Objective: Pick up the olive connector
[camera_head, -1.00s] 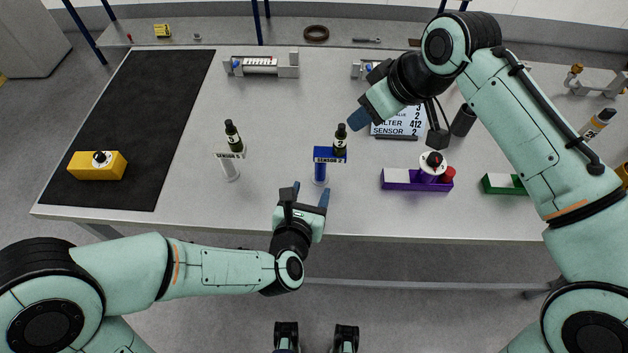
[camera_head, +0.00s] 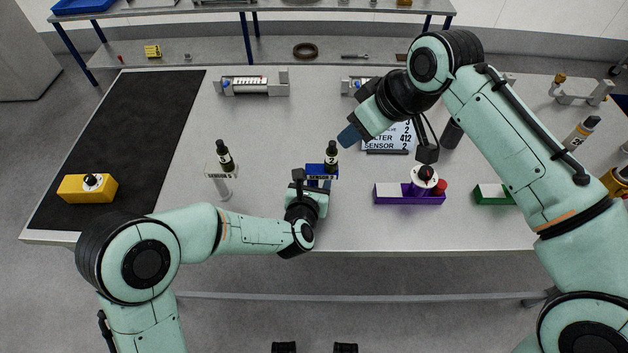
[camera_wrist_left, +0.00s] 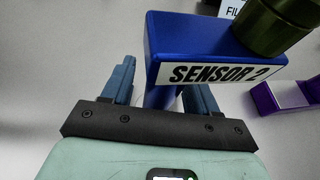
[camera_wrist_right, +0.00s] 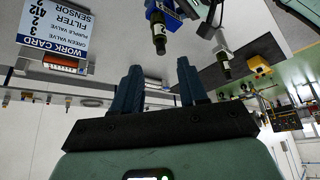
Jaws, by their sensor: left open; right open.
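The olive connector (camera_head: 331,157) stands upright on the blue SENSOR 2 stand (camera_head: 321,171). In the left wrist view its olive body (camera_wrist_left: 275,25) rises from the right part of the blue block (camera_wrist_left: 205,48); its top is cut off. My left gripper (camera_head: 313,186) is open at the stand. In the left wrist view its fingers (camera_wrist_left: 160,82) are either side of the blue post, below the block; contact cannot be told. My right gripper (camera_head: 352,136) is open and empty, above and right of the connector in the head view; its fingers show in the right wrist view (camera_wrist_right: 159,72).
A white stand (camera_head: 220,171) with a similar dark connector (camera_head: 225,157) is to the left. A purple tray (camera_head: 410,199), green tray (camera_head: 490,199) and work card (camera_head: 400,137) are to the right. A yellow box (camera_head: 87,188) is on the black mat (camera_head: 125,130).

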